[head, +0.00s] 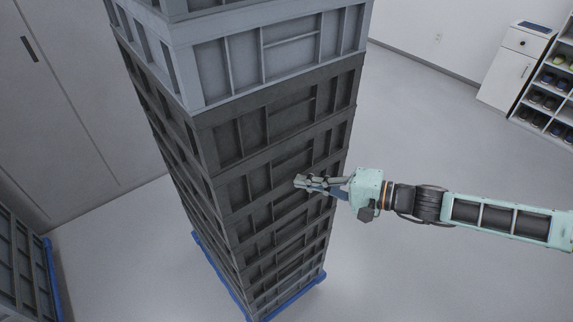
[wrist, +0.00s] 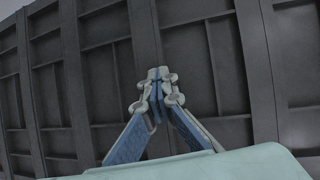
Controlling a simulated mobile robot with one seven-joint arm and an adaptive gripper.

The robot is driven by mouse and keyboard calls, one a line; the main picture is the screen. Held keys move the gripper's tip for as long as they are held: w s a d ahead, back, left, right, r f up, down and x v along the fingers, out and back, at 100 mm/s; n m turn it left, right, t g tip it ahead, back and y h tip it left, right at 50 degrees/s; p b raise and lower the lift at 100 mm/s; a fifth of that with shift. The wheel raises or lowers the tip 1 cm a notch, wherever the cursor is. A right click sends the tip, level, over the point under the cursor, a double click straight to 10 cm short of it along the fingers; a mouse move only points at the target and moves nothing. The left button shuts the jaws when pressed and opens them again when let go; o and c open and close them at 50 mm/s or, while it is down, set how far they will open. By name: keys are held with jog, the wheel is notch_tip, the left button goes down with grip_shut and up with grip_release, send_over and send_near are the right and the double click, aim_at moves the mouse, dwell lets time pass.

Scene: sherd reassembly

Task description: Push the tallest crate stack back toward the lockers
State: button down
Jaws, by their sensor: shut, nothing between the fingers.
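A tall stack of grey crates (head: 270,125) fills the middle of the head view, with lighter grey crates at the top and darker ones below. It stands upright on a blue base (head: 290,298), and its top runs out of the picture. My gripper (head: 299,181) is shut and empty, in front of the stack's right face at mid height. In the wrist view the shut fingertips (wrist: 158,76) point at the ribbed dark crate wall (wrist: 205,60), very close to it. I cannot tell whether they touch it.
Pale locker doors (head: 75,85) stand behind the stack at the left. Another crate stack (head: 22,265) on a blue base is at the lower left. A white cabinet (head: 512,68) and a shoe rack (head: 550,95) stand at the far right. The floor (head: 430,125) right of the stack is clear.

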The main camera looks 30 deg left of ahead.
aim_at(309, 172)
jog(key=a, duration=0.1)
jog(key=w+a, duration=0.1)
jog(key=a, duration=0.1)
jog(key=w+a+b, duration=0.1)
jog(key=a, duration=0.1)
jog(key=shift+w+a, duration=0.15)
jog(key=shift+a, duration=0.05)
jog(key=shift+w, duration=0.15)
jog(key=shift+w+d+p, duration=0.15)
jog(key=shift+w+d, duration=0.2)
jog(key=shift+d, duration=0.9)
jog(key=shift+w+d+p, duration=0.15)
jog(key=shift+w+d, duration=0.2)
jog(key=shift+d, duration=0.85)
jog(key=shift+w+d+p, duration=0.15)
jog(key=shift+w+d, duration=0.2)
jog(key=shift+d, duration=0.9)
jog(key=shift+f, duration=0.15)
